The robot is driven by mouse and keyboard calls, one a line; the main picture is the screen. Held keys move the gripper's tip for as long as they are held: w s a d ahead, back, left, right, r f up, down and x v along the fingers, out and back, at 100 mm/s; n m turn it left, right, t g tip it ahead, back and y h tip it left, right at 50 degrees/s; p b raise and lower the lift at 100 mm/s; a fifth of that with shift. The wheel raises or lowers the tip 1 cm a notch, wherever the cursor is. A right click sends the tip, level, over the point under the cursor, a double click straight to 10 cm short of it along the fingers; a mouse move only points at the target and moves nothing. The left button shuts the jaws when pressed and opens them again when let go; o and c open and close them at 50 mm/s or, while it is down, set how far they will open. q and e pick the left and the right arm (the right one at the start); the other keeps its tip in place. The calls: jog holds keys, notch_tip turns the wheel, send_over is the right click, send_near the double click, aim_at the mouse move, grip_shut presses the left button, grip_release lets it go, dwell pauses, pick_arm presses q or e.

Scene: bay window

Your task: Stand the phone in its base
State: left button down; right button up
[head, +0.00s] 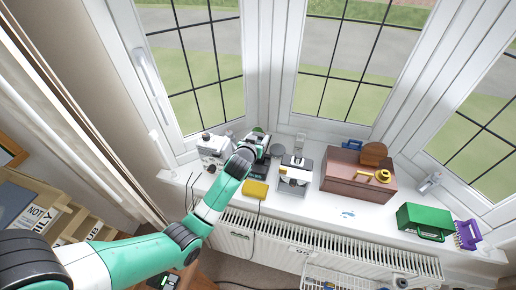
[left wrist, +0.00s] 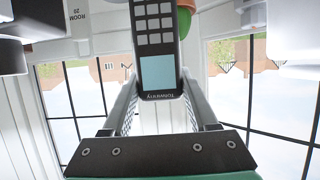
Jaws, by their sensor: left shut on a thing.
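The phone (left wrist: 157,62) is dark, with pale keys and a light blue screen. In the left wrist view it is between the fingers of my left gripper (left wrist: 158,88), which is shut on it. In the head view my left gripper (head: 249,149) is over the window sill, left of the middle. Dark shapes (head: 262,165) lie just beside and below it there; I cannot tell whether they are the phone's base. The base is not clearly seen in the left wrist view. My right gripper is not in view.
On the sill (head: 325,213) stand a yellow block (head: 256,189), a white and silver appliance (head: 295,174), a brownish-pink box (head: 355,178), a green box (head: 425,220) and a purple thing (head: 467,234). A white radiator (head: 310,249) is below. The sill's front middle is fairly clear.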

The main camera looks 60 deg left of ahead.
pick_arm(q)
jog(key=shift+f+b, duration=0.45)
jog(key=shift+f, duration=1.4)
jog(key=shift+f, duration=0.2)
jog(key=shift+c, duration=0.9)
grip_release()
jog(key=shift+r, duration=0.2)
jog(key=shift+s+d+r, duration=0.15)
jog(key=p+v, duration=0.2)
jog(key=v, duration=0.9)
jog(key=shift+d+p, duration=0.2)
jog(key=shift+p, duration=0.1)
